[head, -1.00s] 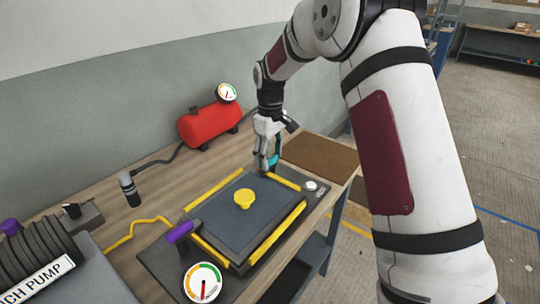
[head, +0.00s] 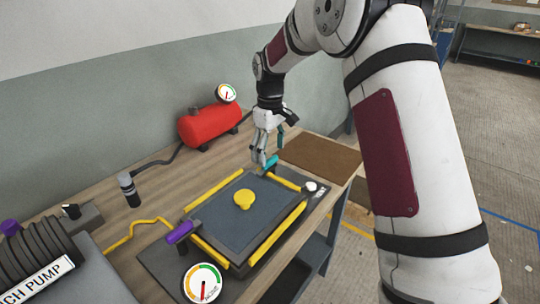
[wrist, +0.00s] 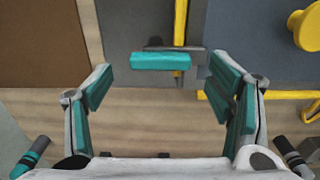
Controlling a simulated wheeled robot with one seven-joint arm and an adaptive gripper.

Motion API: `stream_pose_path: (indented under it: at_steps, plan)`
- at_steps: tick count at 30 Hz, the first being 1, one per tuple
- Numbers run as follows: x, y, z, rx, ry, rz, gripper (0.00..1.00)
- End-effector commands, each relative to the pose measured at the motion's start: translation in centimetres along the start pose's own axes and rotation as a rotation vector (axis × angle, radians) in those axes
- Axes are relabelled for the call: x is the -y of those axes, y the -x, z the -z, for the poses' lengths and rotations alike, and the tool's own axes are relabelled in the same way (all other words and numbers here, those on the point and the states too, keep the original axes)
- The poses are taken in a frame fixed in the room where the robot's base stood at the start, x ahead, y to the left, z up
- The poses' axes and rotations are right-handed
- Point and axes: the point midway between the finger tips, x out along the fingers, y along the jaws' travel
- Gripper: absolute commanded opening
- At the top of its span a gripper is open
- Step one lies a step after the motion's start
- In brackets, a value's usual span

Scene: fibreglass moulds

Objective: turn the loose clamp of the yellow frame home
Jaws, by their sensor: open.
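The yellow frame (head: 213,186) lies around a dark panel (head: 225,215) on the bench. A clamp with a teal handle (head: 271,162) sits at its back edge. In the wrist view the teal handle (wrist: 160,61) lies crosswise over a yellow bar (wrist: 181,25), ahead of my fingertips. A clamp with a purple handle (head: 179,232) sits at the left edge. My gripper (head: 264,152) is open and empty just above the teal handle. In the wrist view its teal-padded fingers (wrist: 163,74) are spread wide, with the handle between their lines.
A yellow knob (head: 243,199) stands on the panel. A round gauge (head: 202,284) is at the front, and a red tank (head: 209,125) with a gauge stands behind left. A brown board (head: 320,157) lies right of the clamp.

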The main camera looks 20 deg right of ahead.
Motion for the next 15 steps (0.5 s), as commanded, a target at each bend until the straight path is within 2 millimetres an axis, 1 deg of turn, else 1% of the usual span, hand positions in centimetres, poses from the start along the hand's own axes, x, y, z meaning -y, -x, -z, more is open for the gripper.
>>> stream_pose_path:
  at_steps: [1, 3, 9, 12, 15]
  plan:
    - [0.0, 1.1, 0.0, -0.002, 0.000, -0.001, 0.75]
    - [-0.1, 2.6, 0.1, -0.004, 0.000, -0.002, 0.75]
    - [0.0, 6.6, 0.0, -0.002, 0.000, -0.002, 0.75]
    - [0.0, 8.0, 0.0, -0.001, 0.000, -0.001, 0.75]
    - [0.0, 9.0, 0.0, 0.000, 0.000, 0.000, 0.75]
